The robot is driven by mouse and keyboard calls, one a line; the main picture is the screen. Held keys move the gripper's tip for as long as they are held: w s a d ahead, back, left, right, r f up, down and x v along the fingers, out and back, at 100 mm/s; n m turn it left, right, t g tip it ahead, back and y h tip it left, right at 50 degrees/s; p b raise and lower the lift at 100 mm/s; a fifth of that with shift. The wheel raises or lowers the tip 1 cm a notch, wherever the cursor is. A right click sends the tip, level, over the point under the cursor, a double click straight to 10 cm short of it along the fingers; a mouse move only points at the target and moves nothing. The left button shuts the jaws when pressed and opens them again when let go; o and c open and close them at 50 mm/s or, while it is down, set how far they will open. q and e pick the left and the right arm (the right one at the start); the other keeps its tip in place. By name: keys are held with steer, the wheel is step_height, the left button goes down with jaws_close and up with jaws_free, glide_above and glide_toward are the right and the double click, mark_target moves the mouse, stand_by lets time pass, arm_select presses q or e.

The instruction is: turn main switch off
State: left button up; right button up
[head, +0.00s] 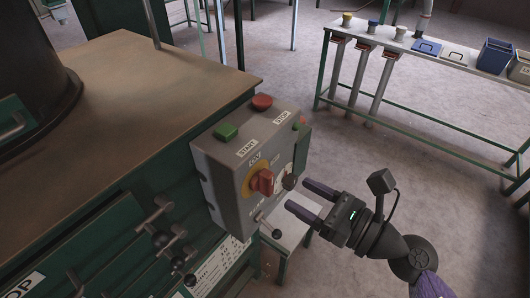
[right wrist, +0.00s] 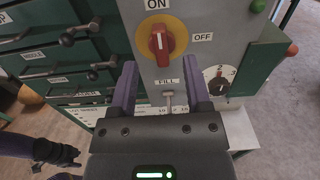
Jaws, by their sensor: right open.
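The main switch is a red knob (head: 262,182) on a yellow disc, on the grey control box (head: 222,185). In the right wrist view, the red knob (right wrist: 161,43) stands upright, in line with the ON label (right wrist: 157,4) above; the OFF label (right wrist: 202,37) is to its right. My right gripper (head: 301,196) is open and empty, in front of the box and apart from the knob. In the right wrist view its fingers (right wrist: 160,70) stand either side of the space just below the knob. My left gripper (right wrist: 55,152) shows small at the lower left of that view, its jaws unclear.
The box also carries a green START button (head: 226,131), a red STOP button (head: 262,102), a black dial (right wrist: 219,86) and a FILL lever (right wrist: 168,98). Black-handled levers (head: 160,238) stick out of the green cabinet beside it. A bench (head: 420,110) with cups and bins stands behind.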

mark_target(272, 179)
steer(key=x, duration=0.7)
steer(key=shift+w+a+p, duration=0.2)
steer(key=shift+a+p, duration=0.15)
jaws_close()
